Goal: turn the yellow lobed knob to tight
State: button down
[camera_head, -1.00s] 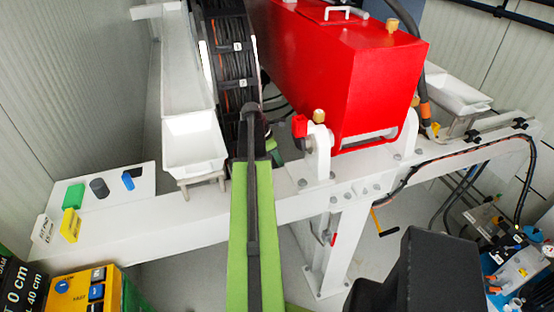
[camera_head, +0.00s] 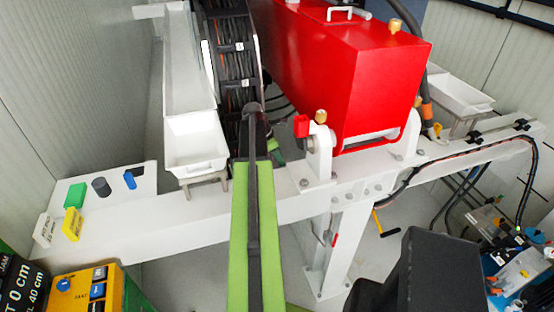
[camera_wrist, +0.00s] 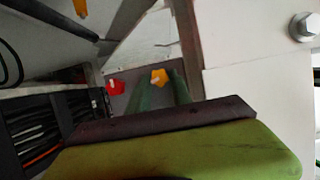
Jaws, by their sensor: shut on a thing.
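The yellow lobed knob (camera_wrist: 159,76) shows small near the middle of the wrist view, with a pale mark on it. My gripper (camera_wrist: 163,88) reaches away from the camera, its green fingers to either side of the knob, and is shut on it. The fingertips are small and partly hidden by the green and dark part of my arm in front. In the head view my green arm hides the knob and most of the gripper. I cannot read any tight mark.
A red knob (camera_wrist: 115,87) sits left of the yellow one. In the head view a red tank (camera_head: 345,75) stands on a white frame (camera_head: 120,225), beside a black cable reel (camera_head: 236,70). A white tray (camera_head: 196,145) is left of my arm.

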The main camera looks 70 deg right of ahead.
jog(key=shift+s+d, duration=0.15)
jog(key=shift+d, duration=0.05)
dwell(0.4)
jog(key=c, duration=1.2)
grip_release()
jog(key=shift+o, duration=0.2)
jog(key=shift+r, duration=0.1)
jog(key=p+v, duration=1.6)
jog(key=v, duration=0.1)
jog(key=shift+a, duration=0.15)
